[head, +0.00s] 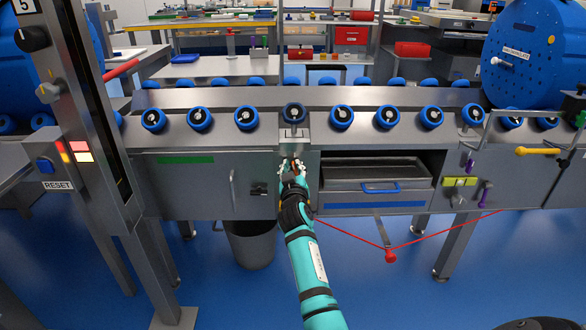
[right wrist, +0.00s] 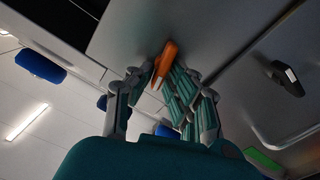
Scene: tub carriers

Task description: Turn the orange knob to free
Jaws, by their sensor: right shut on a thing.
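The orange knob (right wrist: 165,63) shows in the right wrist view on a grey metal panel (right wrist: 225,30). My right gripper (right wrist: 163,76) is shut on it, with fingers on both sides. In the head view my right gripper (head: 293,169) is at the front panel below the row of blue rollers, and its fingers hide most of the knob. I cannot read which setting the knob points to. My left gripper is not in view.
A black latch (head: 258,189) and a door handle (head: 233,190) are left of the gripper. A blue-handled drawer (head: 377,175) is at right. A red cord with a red pull (head: 390,256) hangs below. A grey bin (head: 251,246) stands on the floor.

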